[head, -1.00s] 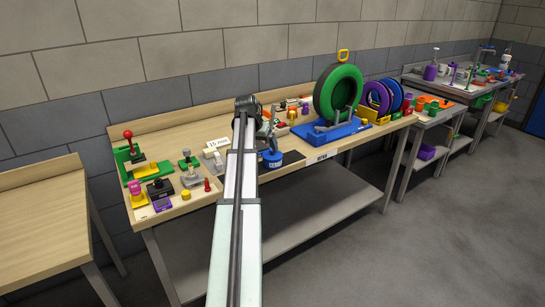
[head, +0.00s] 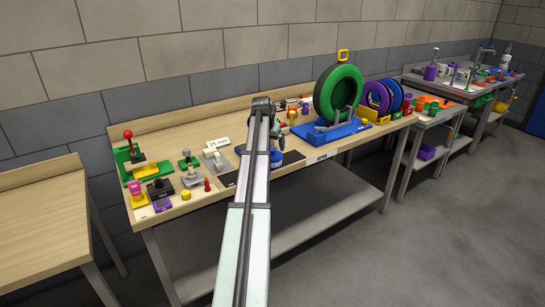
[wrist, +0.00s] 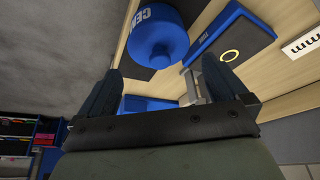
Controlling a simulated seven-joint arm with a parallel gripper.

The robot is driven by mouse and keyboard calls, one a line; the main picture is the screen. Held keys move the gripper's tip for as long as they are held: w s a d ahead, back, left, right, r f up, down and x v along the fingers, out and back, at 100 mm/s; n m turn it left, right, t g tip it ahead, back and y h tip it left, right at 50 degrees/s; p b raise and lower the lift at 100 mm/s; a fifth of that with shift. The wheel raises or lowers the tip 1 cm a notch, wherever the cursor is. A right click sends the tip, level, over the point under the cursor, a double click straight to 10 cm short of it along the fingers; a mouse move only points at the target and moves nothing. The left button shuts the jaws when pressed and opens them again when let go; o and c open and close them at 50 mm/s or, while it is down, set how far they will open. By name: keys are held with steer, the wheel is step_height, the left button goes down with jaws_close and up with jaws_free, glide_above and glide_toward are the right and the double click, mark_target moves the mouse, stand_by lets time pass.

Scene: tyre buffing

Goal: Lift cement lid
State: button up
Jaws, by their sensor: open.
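The blue cement can (wrist: 150,18), with part of its white "CEM" lettering showing, is at the top of the wrist view. Its round blue lid (wrist: 160,48) faces the camera, with a small knob in the middle. In the head view the can (head: 283,160) is partly hidden behind my arm. My gripper (wrist: 164,66) is open and empty. In the wrist view its two dark fingers stand apart, and the lid appears beyond and between their tips. I cannot tell how far the tips are from the lid, and I see no contact.
A blue "TUBE" box (wrist: 232,40) lies beside the can on a dark mat. The green tyre (head: 338,92) on its blue stand (head: 330,133) is to the right.

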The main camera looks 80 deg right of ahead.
mark_target(273, 149)
steer(key=shift+x, duration=2.6)
steer(key=shift+s+d, duration=0.15)
steer(key=shift+d, duration=0.05)
steer(key=shift+c, duration=0.5)
steer(key=c, duration=0.9)
steer(key=shift+r, duration=0.1)
steer(key=shift+c, duration=0.2)
